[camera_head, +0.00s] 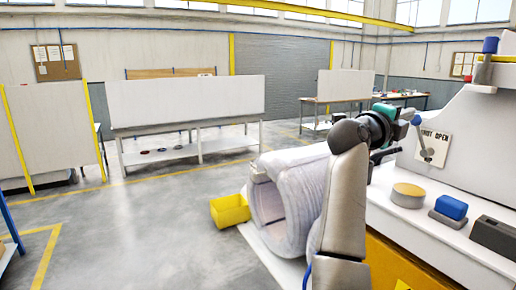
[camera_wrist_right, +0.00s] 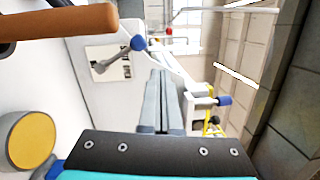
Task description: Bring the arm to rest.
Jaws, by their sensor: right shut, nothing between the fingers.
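My right arm rises from the bottom of the head view, bends at its elbow and reaches right toward the white machine. My right gripper (camera_head: 412,112) is beside the machine's front, near a lever (camera_head: 423,140). In the right wrist view its two grey fingers (camera_wrist_right: 161,85) lie together, shut and empty. A lever with a blue knob (camera_wrist_right: 138,43) shows close to the fingers there; I cannot tell whether they touch. A wrapped coil (camera_head: 284,205) stands behind my forearm, partly hidden by it. My left gripper is not in view.
A white machine (camera_head: 468,122) with a sign stands at right. On its ledge are a round tan-topped piece (camera_head: 408,194), a blue block (camera_head: 451,207) and a dark block (camera_head: 493,236). A yellow bin (camera_head: 230,211) is left of the coil. The floor at left is clear.

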